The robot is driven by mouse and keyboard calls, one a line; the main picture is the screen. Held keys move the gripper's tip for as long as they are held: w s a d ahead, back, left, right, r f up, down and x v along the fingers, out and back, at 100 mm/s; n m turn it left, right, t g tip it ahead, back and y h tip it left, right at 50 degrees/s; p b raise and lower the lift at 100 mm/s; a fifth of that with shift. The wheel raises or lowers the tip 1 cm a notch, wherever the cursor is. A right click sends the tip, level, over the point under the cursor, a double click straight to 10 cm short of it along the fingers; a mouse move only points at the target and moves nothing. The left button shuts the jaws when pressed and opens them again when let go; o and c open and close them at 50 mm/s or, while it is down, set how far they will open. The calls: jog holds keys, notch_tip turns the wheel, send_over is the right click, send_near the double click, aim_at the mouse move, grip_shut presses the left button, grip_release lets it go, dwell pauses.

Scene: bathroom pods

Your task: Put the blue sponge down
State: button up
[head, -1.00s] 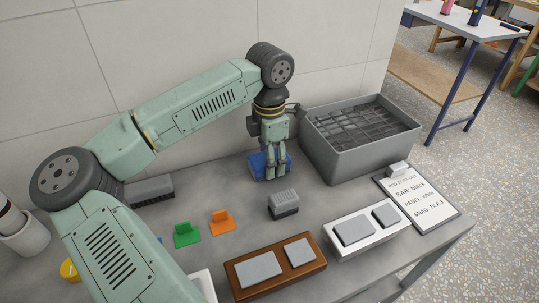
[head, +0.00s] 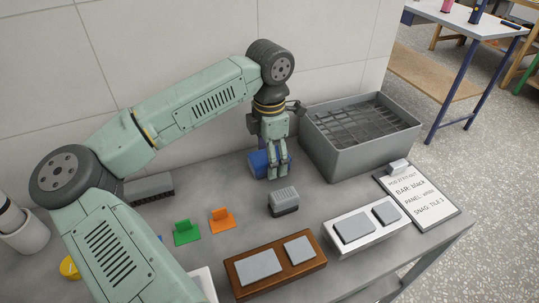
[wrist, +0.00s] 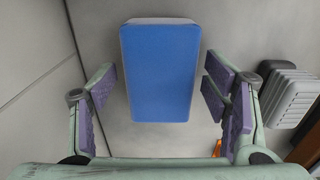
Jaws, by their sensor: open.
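The blue sponge (head: 257,163) rests on the grey worktop (head: 216,172), near the wall and left of the grey crate. The wrist view shows its broad blue face (wrist: 160,75) with a pale edge at the top. My gripper (head: 273,176) is low over the worktop beside the sponge, partly hiding it in the head view. In the wrist view my gripper (wrist: 158,95) is open, with one purple-padded finger on each side of the sponge. A gap shows between each finger and the sponge.
A grey crate (head: 351,164) with a grid inside stands to the right. A grey ribbed block (head: 283,202) is in front of my gripper. Green (head: 187,233) and orange (head: 221,220) pieces lie to the left. A brown tray (head: 234,281), white tray (head: 340,251) and note board (head: 446,211) are nearer the front.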

jog(key=shift+r+b, duration=0.35)
jog(key=shift+r, duration=0.2)
notch_tip(320, 180, up, 11)
jog(key=b, duration=0.1)
jog(key=shift+b, duration=0.3)
